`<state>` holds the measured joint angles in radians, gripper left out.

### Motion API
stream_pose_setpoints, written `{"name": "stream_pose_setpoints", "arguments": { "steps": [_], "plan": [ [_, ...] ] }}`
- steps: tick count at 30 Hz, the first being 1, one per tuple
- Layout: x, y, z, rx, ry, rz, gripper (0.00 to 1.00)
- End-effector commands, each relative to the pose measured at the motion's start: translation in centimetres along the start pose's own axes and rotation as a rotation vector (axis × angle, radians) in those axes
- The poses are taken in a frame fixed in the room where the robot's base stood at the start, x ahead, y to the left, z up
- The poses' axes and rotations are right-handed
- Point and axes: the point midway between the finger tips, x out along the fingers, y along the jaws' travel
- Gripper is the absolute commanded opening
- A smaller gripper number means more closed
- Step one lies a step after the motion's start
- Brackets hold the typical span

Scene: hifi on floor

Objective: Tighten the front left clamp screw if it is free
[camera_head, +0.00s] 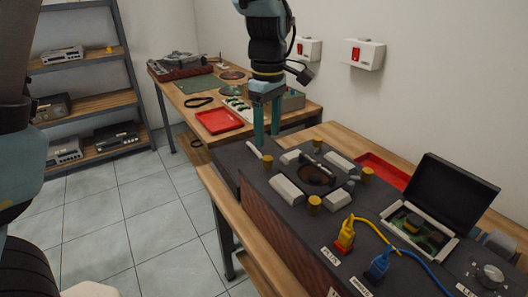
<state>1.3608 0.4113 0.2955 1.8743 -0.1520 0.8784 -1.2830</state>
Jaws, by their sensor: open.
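A dark bench-top fixture has a round dark recess (316,177) with pale grey blocks (287,190) around it. Several brass clamp screws stand around the recess: one at the near side (315,204), one at the right (367,174), one at the far side (318,142) and one at the left (267,161). I cannot tell from the picture which is named front left, or whether any is loose. My gripper (267,134) points down with two teal fingers apart and empty. In the picture its tips are just above the left screw; contact is not clear.
Yellow (345,236) and blue (379,264) plugs with cables stand at the near right of the fixture. An open black-lidded case (452,190) is at the right. A red tray (219,121) lies on the far table. Wall boxes (363,54) are behind.

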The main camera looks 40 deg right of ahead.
Motion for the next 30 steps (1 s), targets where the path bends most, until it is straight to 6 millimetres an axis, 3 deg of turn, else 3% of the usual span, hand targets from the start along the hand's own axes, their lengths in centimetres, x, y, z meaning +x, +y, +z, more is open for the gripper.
{"name": "stream_pose_setpoints", "arguments": {
  "steps": [3,10,15,23,30],
  "plan": [
    [2.3,-0.1,0.0,-0.001,0.0,-0.006,0.62],
    [5.6,-0.1,-0.1,-0.001,0.0,-0.003,0.62],
    [6.7,-0.1,-0.1,-0.001,0.0,-0.001,0.62],
    [6.8,-0.1,0.0,0.0,0.0,0.001,0.62],
    [6.8,-0.1,-0.1,0.0,0.0,0.001,0.37]
  ]
}}
